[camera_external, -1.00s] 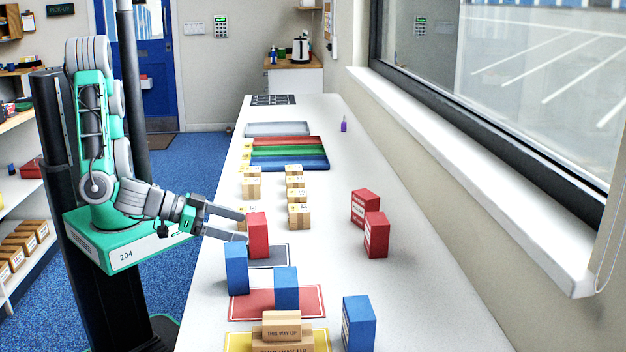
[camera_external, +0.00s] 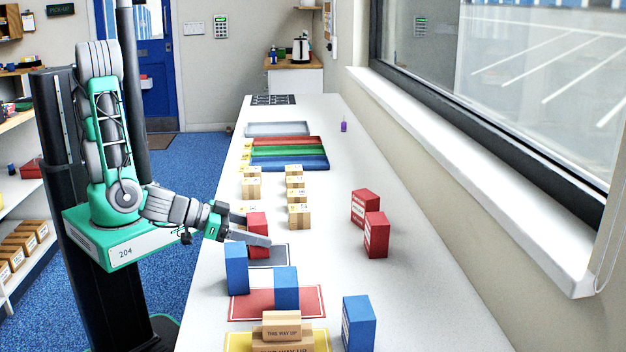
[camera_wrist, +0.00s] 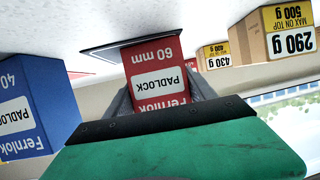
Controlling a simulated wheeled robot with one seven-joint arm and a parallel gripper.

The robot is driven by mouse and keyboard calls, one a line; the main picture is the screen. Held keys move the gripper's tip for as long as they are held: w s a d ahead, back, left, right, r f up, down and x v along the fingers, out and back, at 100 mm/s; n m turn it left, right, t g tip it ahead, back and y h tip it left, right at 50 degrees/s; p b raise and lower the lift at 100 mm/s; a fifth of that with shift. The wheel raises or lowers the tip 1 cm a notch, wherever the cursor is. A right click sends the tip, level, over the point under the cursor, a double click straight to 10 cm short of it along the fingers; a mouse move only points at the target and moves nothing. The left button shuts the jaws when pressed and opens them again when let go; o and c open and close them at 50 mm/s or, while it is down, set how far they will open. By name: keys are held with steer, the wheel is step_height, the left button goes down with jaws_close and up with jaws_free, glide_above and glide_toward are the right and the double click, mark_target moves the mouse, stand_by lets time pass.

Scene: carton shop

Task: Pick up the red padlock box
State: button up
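The red padlock box (camera_external: 257,224) stands upright on the bench at the dark grey mat (camera_external: 272,257). In the wrist view the red padlock box (camera_wrist: 155,70) shows its face upside down, with "60 mm", "PADLOCK" and "Fernlok" on it. My gripper (camera_external: 258,229) reaches in from the left, with one finger on the near side of the box and the other on its far side, partly hidden. The fingers look open around the box. In the wrist view my gripper (camera_wrist: 160,84) has a finger at each side of the box; whether they touch it is unclear.
Blue boxes (camera_external: 236,268) stand close on the near side, one on a red mat (camera_external: 312,302). Two more red boxes (camera_external: 376,235) stand to the right. Small brown cartons (camera_external: 299,216) sit beyond. Open bench lies to the right, below the window.

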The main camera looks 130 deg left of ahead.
steer(key=c, duration=1.1)
